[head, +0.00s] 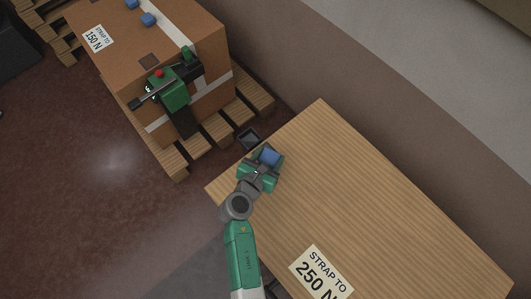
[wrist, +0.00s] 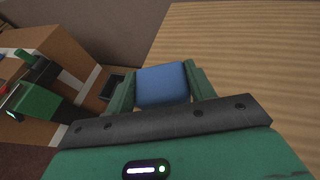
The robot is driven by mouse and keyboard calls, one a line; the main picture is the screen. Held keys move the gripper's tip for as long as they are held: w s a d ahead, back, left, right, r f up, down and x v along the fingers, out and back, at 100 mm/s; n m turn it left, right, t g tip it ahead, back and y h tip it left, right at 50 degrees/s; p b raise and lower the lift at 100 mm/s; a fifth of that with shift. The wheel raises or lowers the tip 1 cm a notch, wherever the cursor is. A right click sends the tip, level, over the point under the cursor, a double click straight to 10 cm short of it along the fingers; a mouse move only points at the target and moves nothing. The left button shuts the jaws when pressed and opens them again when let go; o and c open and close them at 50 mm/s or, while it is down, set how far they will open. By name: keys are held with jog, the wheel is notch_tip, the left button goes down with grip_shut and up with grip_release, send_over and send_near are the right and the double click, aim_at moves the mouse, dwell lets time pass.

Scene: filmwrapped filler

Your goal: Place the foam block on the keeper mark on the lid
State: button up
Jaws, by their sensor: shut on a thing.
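My gripper (head: 263,165) is shut on a blue foam block (head: 270,156), with one finger on each side of it. In the wrist view the foam block (wrist: 162,84) sits between the green fingers. The lid is the brown top of the carton (head: 185,35) at upper left, apart from my gripper. A dark brown square (head: 149,61) on the lid near its front edge looks like the keeper mark. Two other blue blocks (head: 148,19) (head: 131,3) lie farther back on the lid.
A green strapping tool (head: 176,88) with a red button sits at the carton's front edge, close to the dark square. A small dark tray (head: 249,139) is between the carton and the wooden top (head: 370,190). The carton stands on a pallet (head: 218,130). A label (head: 320,272) reads "STRAP TO 250 N".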

aim_at(265, 149)
jog(key=w, duration=0.1)
jog(key=w+a, duration=0.1)
jog(key=w, duration=0.1)
jog(key=shift+w+f+b, duration=0.15)
jog(key=shift+w+b, duration=0.15)
jog(key=shift+b, duration=0.05)
jog(key=shift+d+f+b, duration=0.1)
jog(key=shift+f+b, duration=0.9)
jog(key=shift+f, duration=0.75)
jog(key=shift+f, duration=0.2)
jog(key=o, duration=1)
jog(key=shift+r, duration=0.2)
jog(key=p+v, duration=0.4)
jog(key=v, duration=0.8)
jog(key=shift+s+f, duration=0.1)
